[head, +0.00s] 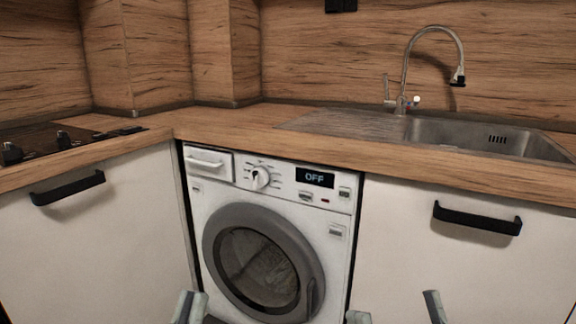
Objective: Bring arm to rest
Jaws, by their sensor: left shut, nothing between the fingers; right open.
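My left gripper (190,307) shows at the bottom edge, left of centre, with its fingertips close together and nothing seen between them. It is in front of the lower left part of the washing machine. My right gripper (397,313) shows at the bottom edge, right of centre, with its two fingertips well apart and empty. It is in front of the right cabinet and the washing machine's right edge. Only the fingertips of both grippers show; the rest of both arms is out of view.
A white washing machine (337,229) with a closed round door and a display reading OFF stands under the wooden worktop (230,122). Black handles (68,187) and (477,218) stick out from the cabinets. A hob (60,138) is left; a sink (480,134) with a tap (404,75) is right.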

